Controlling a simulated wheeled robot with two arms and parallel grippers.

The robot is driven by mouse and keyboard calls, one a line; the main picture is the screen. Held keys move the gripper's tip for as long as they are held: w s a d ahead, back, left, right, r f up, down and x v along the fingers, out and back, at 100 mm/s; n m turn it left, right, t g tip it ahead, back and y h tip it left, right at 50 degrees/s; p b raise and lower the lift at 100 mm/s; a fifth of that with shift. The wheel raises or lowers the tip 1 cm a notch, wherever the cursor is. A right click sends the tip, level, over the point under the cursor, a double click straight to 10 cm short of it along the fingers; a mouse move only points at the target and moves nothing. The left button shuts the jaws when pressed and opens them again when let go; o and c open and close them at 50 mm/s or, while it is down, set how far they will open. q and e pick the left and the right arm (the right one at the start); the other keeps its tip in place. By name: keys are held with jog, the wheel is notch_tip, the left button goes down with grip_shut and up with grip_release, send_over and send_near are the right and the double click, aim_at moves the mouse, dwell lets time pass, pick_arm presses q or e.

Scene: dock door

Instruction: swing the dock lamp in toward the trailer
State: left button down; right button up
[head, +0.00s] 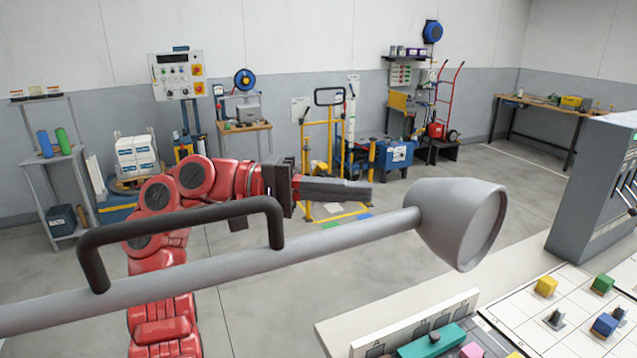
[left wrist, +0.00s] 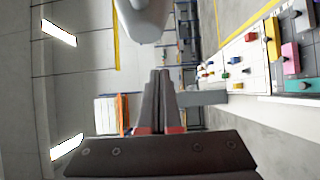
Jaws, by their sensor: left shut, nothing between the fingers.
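The dock lamp's long grey arm (head: 345,239) crosses the head view from the lower left, rising to the right. It ends in a grey cone-shaped lamp head (head: 455,218) at centre right. A dark bar handle (head: 180,214) stands on the arm's left part. My left gripper (head: 364,194) is shut and empty, just above the lamp arm in the picture and left of the lamp head. It does not hold the handle; I cannot tell whether it touches the arm. In the left wrist view, the shut fingers (left wrist: 160,76) point toward a grey rounded part, likely the lamp head (left wrist: 145,20). My right gripper is not in view.
A white panel table (head: 375,320) with coloured blocks and knobs fills the lower right, beside a grey console (head: 590,190). A yellow trolley (head: 322,150), a workbench (head: 545,110) and shelves stand farther back. Open concrete floor lies between.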

pick_arm(q)
jog(key=s+d+p, duration=0.1)
jog(key=s+d, duration=0.3)
jog(key=shift+d, duration=0.1)
dwell(0.4)
